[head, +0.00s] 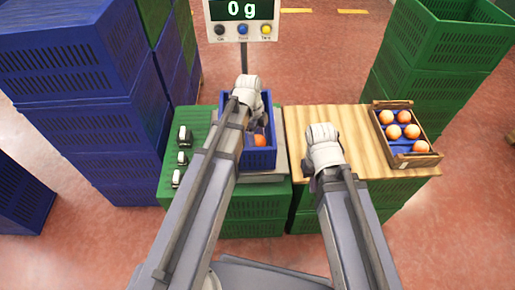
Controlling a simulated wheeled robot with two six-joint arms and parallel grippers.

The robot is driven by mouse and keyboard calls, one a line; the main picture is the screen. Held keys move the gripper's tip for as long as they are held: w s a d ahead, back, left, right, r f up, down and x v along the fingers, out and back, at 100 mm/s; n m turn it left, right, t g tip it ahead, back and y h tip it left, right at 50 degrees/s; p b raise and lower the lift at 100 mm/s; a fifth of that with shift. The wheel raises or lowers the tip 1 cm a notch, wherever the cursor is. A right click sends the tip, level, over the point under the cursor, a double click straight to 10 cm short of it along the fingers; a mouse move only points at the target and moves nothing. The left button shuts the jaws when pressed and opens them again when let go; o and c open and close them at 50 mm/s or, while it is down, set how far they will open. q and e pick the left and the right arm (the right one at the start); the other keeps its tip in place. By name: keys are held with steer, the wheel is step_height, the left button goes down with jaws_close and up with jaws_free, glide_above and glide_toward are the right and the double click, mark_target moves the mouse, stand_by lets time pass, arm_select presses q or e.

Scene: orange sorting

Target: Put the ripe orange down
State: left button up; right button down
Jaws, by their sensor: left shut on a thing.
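The ripe orange (259,141) shows at the fingers of my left gripper (257,126), inside the outline of a blue crate (262,158). My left gripper is shut on it, and the gripper and arm hide part of the crate. I cannot tell whether the orange touches the crate's floor. The crate stands on a grey scale plate (265,176), and the scale's display (242,10) reads 0 g. My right gripper (313,176) is over the near left part of the wooden board; its fingers are mostly hidden, so its opening is unclear.
A wooden crate (417,160) with several oranges stands on the right of the wooden board (365,145). Small black-and-white devices (184,136) sit on green crates at left. Tall blue stacks (80,115) and green stacks (410,75) flank the station. The board's middle is clear.

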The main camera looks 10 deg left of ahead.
arm_select(q)
steer(key=shift+f+b, duration=1.8)
steer(key=shift+f, duration=0.1)
steer(key=shift+f, duration=0.15)
steer(key=o, duration=1.2)
steer(key=shift+c, duration=0.2)
